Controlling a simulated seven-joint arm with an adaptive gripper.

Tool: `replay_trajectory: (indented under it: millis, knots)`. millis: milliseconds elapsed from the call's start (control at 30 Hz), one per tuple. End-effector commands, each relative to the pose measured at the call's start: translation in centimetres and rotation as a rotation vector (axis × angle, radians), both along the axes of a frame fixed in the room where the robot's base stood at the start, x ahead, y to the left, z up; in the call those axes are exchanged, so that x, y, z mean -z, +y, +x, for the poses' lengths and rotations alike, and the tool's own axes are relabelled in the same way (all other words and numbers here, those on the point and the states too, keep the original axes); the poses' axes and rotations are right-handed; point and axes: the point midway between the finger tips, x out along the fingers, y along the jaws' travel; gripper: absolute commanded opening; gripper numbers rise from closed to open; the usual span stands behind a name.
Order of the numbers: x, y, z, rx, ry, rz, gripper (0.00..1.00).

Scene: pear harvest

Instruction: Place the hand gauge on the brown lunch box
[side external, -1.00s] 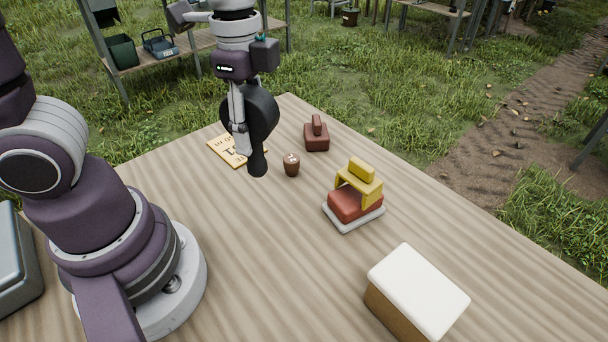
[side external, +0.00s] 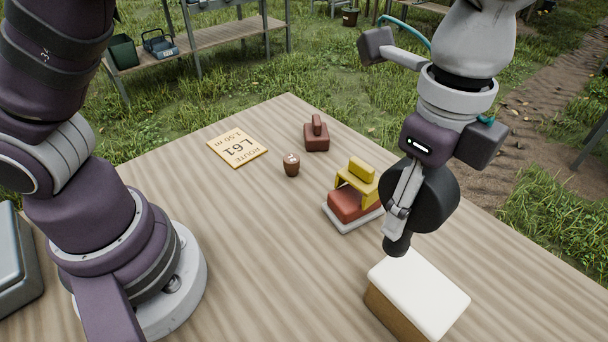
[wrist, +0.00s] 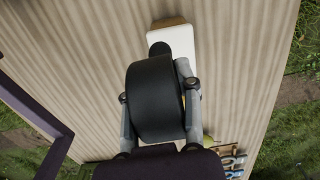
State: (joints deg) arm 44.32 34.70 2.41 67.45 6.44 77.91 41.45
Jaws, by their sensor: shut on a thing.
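The hand gauge (side external: 437,200) is a black round disc with a short dark handle pointing down. My gripper (side external: 408,192) is shut on it and holds it above the table. The brown lunch box (side external: 388,312) has brown sides and a white lid, and stands at the lower right in the side view. The handle's lower end appears just over the lid's far left edge; I cannot tell the exact gap. In the wrist view the gauge (wrist: 155,98) fills the middle between the fingers and hides part of the lunch box lid (wrist: 181,42).
A red box on a grey-white base (side external: 352,206) with a yellow stand on top is close behind the gripper. The table's middle is clear.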

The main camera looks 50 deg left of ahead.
Motion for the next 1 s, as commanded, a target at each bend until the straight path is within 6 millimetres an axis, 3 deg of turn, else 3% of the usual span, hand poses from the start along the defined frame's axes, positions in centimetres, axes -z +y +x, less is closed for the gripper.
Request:
replay_trajectory:
  millis: [200, 400, 767, 800, 967, 1000]
  knots:
    - [0.4, -1.1, 1.2, -0.002, 0.001, -0.001, 0.00]
    - [3.6, -1.1, 1.1, -0.002, 0.001, -0.001, 0.00]
    - [4.0, -1.1, 1.1, -0.001, 0.000, -0.002, 0.00]
    - [4.0, -1.1, 1.1, -0.001, -0.001, -0.002, 0.36]
    - [4.0, -1.1, 1.1, -0.001, -0.001, -0.002, 0.57]
    - [4.0, -1.1, 1.1, -0.001, -0.001, -0.002, 0.57]
